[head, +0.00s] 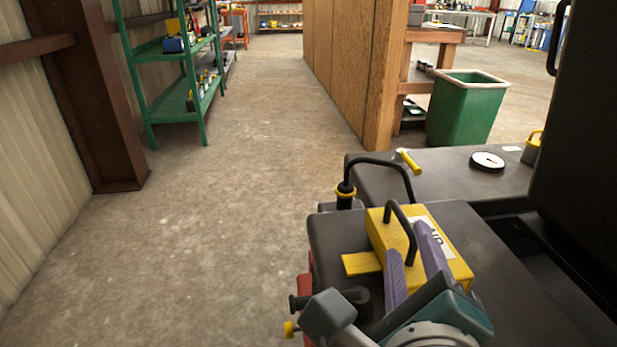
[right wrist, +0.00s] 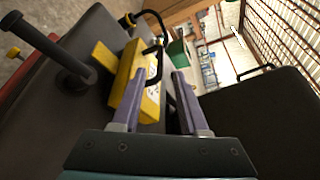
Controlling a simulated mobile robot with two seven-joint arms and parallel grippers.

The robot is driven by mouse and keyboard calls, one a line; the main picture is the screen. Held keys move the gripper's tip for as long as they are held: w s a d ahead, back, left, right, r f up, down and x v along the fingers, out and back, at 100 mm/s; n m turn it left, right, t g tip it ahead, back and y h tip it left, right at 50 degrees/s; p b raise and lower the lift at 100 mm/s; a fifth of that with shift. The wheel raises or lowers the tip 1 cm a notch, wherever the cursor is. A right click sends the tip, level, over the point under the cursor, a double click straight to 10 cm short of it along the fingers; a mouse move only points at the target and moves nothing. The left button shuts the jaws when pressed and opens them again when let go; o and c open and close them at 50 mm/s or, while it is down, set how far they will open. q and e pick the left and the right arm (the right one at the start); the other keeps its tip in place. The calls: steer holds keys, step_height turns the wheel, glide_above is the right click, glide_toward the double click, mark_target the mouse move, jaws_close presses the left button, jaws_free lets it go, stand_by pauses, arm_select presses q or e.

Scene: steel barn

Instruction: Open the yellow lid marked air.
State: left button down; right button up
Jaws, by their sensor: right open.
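The yellow lid (head: 378,226) is a box-shaped block with a black arched handle (head: 389,208) and a white label, partly hidden by my gripper. It sits on a dark grey machine top and looks closed. The lid also shows in the right wrist view (right wrist: 122,78). My right gripper (head: 407,237) has its purple fingers apart over the lid, close to the handle. In the right wrist view, the handle (right wrist: 157,62) appears between the fingertips (right wrist: 160,71); I cannot tell whether they touch it. My left gripper is not in view.
A dark post (right wrist: 62,65) stands beside the lid's yellow tab (head: 361,263). A black hose (head: 383,161) arches behind the lid. A tall black panel (head: 580,150) rises at right. A round gauge (head: 487,161) lies further back. The floor at left is clear.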

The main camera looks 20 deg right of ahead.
mark_target(403, 222)
steer(key=b+x, duration=0.1)
steer(key=x, duration=0.6)
steer(key=shift+w+d, duration=0.2)
steer(key=shift+w, duration=0.15)
jaws_close()
stand_by(1.0)
